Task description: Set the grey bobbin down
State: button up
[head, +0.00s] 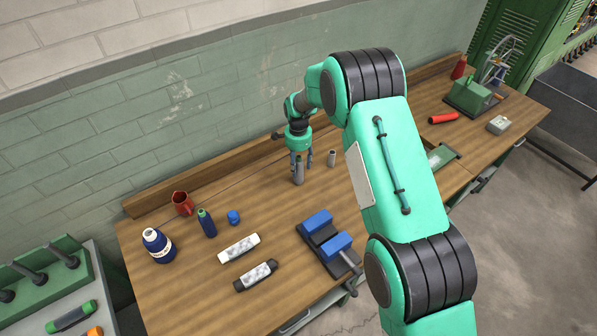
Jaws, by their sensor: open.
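A grey bobbin (299,174) stands upright at the back middle of the wooden bench and appears to rest on its top. My gripper (301,164) points down over it, open, with its fingers around or right beside the bobbin's upper part. The fingers partly hide that upper end, and I cannot tell whether either finger touches it. A second, smaller grey cylinder (332,158) stands just to the right, apart from my gripper.
A blue vise (318,230) stands in front. The wall ledge (215,172) runs close behind. Bare bench lies between.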

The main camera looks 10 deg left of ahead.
aim_at(300, 156)
jog(key=shift+r, duration=3.05)
jog(key=shift+d+r, duration=0.2)
jog(key=shift+r, duration=0.25)
jog(key=s+d+r+n+t, duration=0.1)
jog(key=s+d+r, duration=0.5)
jog(key=r, duration=0.4)
jog(key=s+d+r+n+t, duration=0.15)
jog(key=s+d+r, duration=0.25)
jog(key=d+r, duration=0.55)
jog(key=s+d+r+n, duration=0.2)
jog(key=s+d+r, duration=0.3)
jog(key=r, duration=0.7)
jog(key=s+d+r+n+t, duration=0.1)
jog(key=s+d, duration=0.4)
jog(key=s, duration=0.5)
jog(key=s+d+r+n+t, duration=0.1)
jog(key=s+d, duration=0.4)
jog(key=s, duration=0.6)
jog(key=s+d+r+n+t, duration=0.1)
jog(key=s+d, duration=0.4)
jog(key=s, duration=0.6)
notch_tip(300, 156, up, 2)
jog(key=shift+r+n, duration=0.25)
jog(key=shift+n, duration=0.5)
